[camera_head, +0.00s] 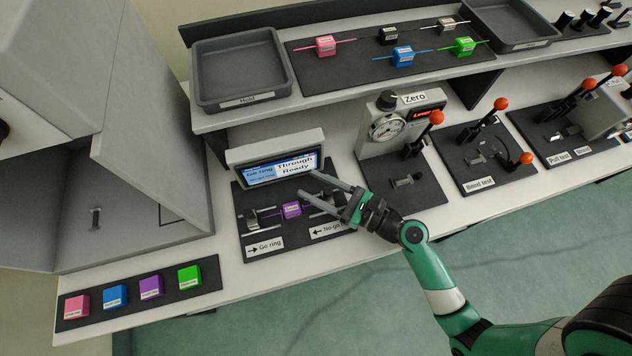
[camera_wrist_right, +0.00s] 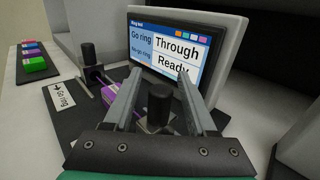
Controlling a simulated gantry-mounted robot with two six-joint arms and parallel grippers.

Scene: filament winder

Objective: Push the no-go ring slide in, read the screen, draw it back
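The ring test unit has a dark base (camera_head: 245,225) and a screen (camera_head: 283,168). The screen reads "Through" for the go ring and "Ready" for the no-go ring; it also shows in the right wrist view (camera_wrist_right: 170,50). A purple part (camera_head: 291,210) sits in the middle, between the two slides. The go ring slide's black post (camera_wrist_right: 89,55) is beside the purple part's far end in the right wrist view. My right gripper (camera_head: 307,184) is open, its fingers on either side of the no-go slide's black knob (camera_wrist_right: 160,100), with gaps showing. My left gripper is out of view.
A mat with several coloured blocks (camera_head: 150,287) lies front left. A Zero gauge stand (camera_head: 400,125) with a red-knobbed lever stands to the right. A shelf behind carries a Hold tray (camera_head: 240,100) and coloured parts. The grey cabinet (camera_head: 150,170) bounds the left.

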